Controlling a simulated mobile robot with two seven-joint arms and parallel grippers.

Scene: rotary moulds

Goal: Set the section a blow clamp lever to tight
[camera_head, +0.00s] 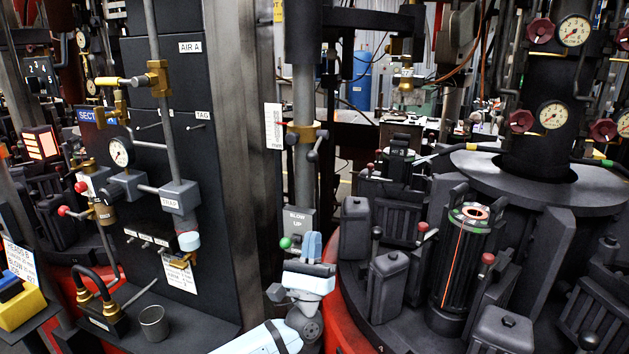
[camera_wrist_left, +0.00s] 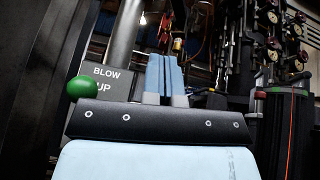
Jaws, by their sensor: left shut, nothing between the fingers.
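My left gripper (camera_head: 312,244) is well below this clamp, near the foot of the post. Its pale blue fingers (camera_wrist_left: 165,75) are shut together and empty in the left wrist view. A green ball knob (camera_head: 285,243) is just left of the fingers, and also shows in the left wrist view (camera_wrist_left: 82,88). My right gripper is out of view.
A BLOW UP plate (camera_head: 299,221) stands behind my left fingers. A dark panel (camera_head: 230,110) with a gauge (camera_head: 120,152) and pipes is on the left. The round mould table with a slotted mould (camera_head: 462,265) and red-knobbed levers is close on the right.

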